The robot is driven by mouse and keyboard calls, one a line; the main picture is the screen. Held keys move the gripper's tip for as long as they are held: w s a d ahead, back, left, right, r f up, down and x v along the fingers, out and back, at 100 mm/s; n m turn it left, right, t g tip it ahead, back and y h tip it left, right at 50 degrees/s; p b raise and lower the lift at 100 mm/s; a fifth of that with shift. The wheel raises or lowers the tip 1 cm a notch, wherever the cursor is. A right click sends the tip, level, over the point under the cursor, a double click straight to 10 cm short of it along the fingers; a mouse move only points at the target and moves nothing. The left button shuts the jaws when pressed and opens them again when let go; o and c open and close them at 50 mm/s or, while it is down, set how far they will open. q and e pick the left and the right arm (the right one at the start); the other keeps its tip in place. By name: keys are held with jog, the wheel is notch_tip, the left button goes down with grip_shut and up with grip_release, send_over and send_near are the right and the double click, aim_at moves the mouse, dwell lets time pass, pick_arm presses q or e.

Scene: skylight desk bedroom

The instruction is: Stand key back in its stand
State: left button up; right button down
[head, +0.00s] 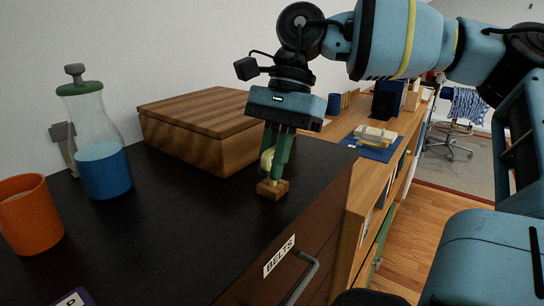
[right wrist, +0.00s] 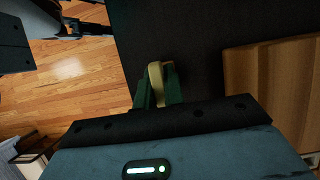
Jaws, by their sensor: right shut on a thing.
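The key (head: 267,161) is pale yellow with a rounded upper part. The green fingers of my right gripper (head: 276,160) are shut on it, pointing down. The key's stand (head: 273,190) is a small wooden block on the dark dresser top, directly below the key. The key's lower end is at the block's top; I cannot tell whether it is seated in it. My left gripper is not in view.
A wooden box (head: 200,125) stands close behind the gripper on the dark dresser (head: 160,220). A bottle of blue liquid (head: 103,170) and an orange cup (head: 28,215) stand to the left. The dresser's right edge is near the stand. A wooden shelf (head: 375,185) lies beyond.

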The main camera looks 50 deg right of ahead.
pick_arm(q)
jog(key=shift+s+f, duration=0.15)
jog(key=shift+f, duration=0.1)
pick_arm(e)
jog(key=shift+f, duration=0.35)
jog(key=c, duration=1.4)
grip_release()
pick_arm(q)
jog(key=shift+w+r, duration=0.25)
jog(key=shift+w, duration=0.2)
pick_arm(e)
jog(key=v, duration=0.8)
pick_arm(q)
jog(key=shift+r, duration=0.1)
pick_arm(e)
jog(key=shift+f, duration=0.15)
